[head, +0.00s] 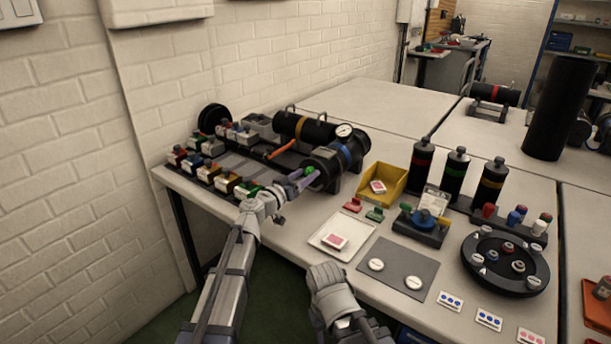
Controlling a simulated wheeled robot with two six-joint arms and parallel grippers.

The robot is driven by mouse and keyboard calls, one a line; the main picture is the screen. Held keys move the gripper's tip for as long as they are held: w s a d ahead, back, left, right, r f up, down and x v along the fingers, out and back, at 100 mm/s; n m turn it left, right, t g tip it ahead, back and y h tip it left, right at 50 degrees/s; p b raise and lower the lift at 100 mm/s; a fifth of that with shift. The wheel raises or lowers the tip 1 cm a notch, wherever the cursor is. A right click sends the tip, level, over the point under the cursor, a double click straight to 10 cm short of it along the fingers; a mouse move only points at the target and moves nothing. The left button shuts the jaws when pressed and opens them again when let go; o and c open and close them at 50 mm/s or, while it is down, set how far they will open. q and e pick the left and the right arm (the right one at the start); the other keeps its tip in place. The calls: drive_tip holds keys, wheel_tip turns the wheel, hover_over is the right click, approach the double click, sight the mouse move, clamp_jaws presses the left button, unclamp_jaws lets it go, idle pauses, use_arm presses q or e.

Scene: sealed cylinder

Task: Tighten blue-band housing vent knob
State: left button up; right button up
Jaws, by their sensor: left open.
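The blue-band housing (354,146) is a black cylinder lying on its side near the back of the table, with a blue ring around it and a round gauge (344,130) on top. A small bright green knob (309,170) shows at its near left end. My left gripper (302,179) is at this end, open, with its fingers close around or beside the knob; contact cannot be told. My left gripper partly hides the housing's end face. My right gripper (325,273) is low over the table's front edge, away from the housing; its fingers are not clear.
A rack of small coloured blocks (222,180) is at left. A yellow bin (381,182), white tray (341,234), grey mat (397,264) and black round carousel (505,262) stand to the right. Upright banded cylinders (455,172) stand behind.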

use_arm(q)
drive_tip(key=v, duration=0.7)
drive_tip(key=shift+s, duration=0.15)
drive_tip(key=shift+a, duration=0.1)
